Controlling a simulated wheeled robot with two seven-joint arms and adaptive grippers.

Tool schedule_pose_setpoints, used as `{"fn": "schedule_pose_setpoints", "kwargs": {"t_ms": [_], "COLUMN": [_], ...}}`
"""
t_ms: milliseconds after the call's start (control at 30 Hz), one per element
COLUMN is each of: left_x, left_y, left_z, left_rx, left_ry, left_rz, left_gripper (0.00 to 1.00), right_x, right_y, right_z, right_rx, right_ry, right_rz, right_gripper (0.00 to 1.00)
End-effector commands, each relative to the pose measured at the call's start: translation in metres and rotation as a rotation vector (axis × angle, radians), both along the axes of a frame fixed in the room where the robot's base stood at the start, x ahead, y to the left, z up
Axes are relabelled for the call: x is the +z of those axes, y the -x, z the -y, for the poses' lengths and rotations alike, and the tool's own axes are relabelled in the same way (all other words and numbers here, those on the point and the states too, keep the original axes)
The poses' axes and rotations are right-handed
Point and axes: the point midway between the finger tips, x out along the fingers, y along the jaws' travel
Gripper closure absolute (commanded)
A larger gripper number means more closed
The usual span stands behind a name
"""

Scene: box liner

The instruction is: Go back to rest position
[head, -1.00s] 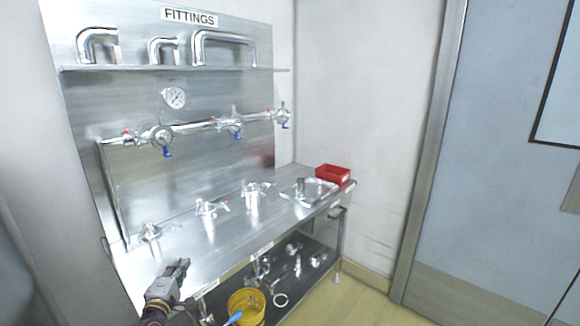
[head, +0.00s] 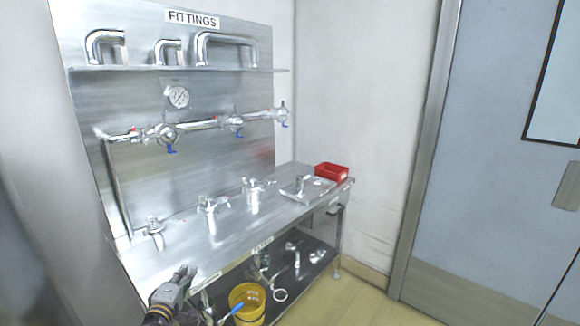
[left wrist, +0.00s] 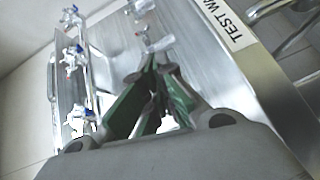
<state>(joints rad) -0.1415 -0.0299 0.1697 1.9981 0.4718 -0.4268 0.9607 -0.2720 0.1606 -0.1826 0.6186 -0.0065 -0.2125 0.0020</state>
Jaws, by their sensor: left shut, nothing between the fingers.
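My left gripper (head: 184,276) is at the lower left of the head view, by the front left edge of the steel bench (head: 190,256). In the left wrist view its green-padded fingers (left wrist: 154,68) come together at the tips, shut with nothing between them. The bench top and its label strip show beyond the fingers there. My right gripper is in neither view.
Several metal valve fittings (head: 211,208) stand on the bench. A steel tray (head: 308,190) and a red bin (head: 332,171) sit at its far right end. A yellow bucket (head: 247,303) is below the front edge. Floor (head: 366,305) is clear at right.

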Motion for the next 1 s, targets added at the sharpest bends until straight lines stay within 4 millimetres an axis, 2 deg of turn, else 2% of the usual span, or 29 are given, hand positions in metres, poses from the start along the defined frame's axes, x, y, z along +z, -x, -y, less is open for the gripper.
{"fn": "schedule_pose_setpoints", "kwargs": {"t_ms": [267, 367, 700, 1000], "left_x": [-0.023, -0.037, -0.087, -0.118], "left_y": [0.021, 0.036, 0.11, 0.189], "left_z": [0.024, 0.037, 0.075, 0.091], "left_rx": [-0.091, -0.148, -0.402, -0.659], "left_ry": [-0.171, -0.274, -0.666, -0.973], "left_rz": [-0.115, -0.182, -0.435, -0.637], "left_gripper": [1.0, 1.0, 1.0, 1.0], "right_x": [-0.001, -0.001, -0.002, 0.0], "right_y": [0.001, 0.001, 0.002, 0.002], "right_z": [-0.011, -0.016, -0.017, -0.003], "right_rx": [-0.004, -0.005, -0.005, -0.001], "right_ry": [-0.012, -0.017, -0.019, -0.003], "right_rz": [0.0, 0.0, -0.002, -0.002], "right_gripper": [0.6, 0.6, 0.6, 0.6]}}
